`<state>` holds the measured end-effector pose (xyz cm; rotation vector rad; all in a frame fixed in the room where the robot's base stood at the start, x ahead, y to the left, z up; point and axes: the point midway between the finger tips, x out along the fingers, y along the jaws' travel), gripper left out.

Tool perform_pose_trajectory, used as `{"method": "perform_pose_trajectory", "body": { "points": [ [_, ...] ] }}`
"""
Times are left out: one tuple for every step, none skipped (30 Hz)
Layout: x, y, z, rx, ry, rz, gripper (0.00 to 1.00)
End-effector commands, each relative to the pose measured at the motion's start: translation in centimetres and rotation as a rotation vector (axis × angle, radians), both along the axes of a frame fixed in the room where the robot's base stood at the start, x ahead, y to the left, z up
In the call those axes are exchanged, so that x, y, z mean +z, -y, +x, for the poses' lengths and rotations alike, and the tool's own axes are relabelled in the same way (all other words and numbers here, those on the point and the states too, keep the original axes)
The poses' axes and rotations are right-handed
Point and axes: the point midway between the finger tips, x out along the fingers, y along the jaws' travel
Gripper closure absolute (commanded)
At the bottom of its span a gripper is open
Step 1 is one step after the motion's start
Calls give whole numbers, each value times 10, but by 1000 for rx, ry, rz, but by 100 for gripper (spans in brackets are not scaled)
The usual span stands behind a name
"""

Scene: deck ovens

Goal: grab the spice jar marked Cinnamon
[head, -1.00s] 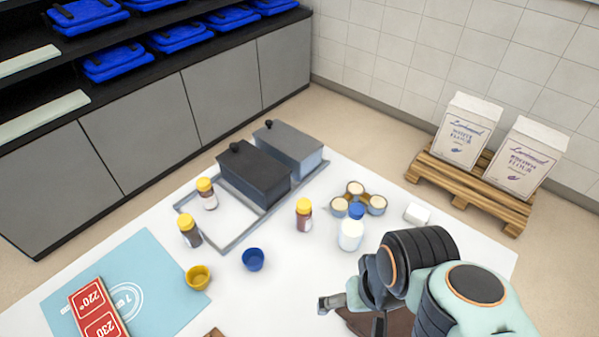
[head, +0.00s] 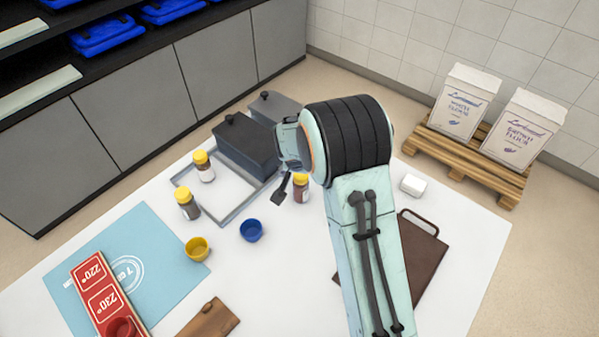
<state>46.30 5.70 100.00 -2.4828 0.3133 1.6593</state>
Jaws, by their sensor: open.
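One jar (head: 204,168) stands at the back left in the tray's open part, another (head: 188,205) stands near the tray's left corner, and a third (head: 301,189) stands right of the tray. Their labels are too small to read, so I cannot tell which is Cinnamon. My gripper (head: 284,190) is open; one dark finger shows just left of the third jar, and the other is hidden. I cannot tell whether it touches that jar.
Blue (head: 251,230) and yellow (head: 197,249) cups stand in front. A blue mat (head: 150,245) lies left.

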Motion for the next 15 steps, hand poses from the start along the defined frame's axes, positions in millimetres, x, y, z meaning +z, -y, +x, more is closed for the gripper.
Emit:
{"method": "perform_pose_trajectory", "body": {
  "points": [
    [-7,1,2,-1,-2,-1,23],
    [-12,2,4,-1,-3,-1,23],
    [-18,2,6,-1,-2,-1,23],
    [-23,3,8,-1,-2,-1,23],
    [-27,3,10,-1,-2,-1,23],
    [-33,4,12,-1,-2,-1,23],
    [-37,4,14,-1,-2,-1,23],
    [-41,4,15,1,-2,-1,23],
    [-44,5,18,0,0,-1,23],
    [-47,5,18,0,0,-1,23],
    [-49,5,19,0,-1,-1,23],
    [-51,6,20,0,0,0,23],
    [-52,6,21,0,0,0,23],
    [-53,6,21,0,0,0,23],
    [-53,6,21,0,0,0,23]
  ]
}}
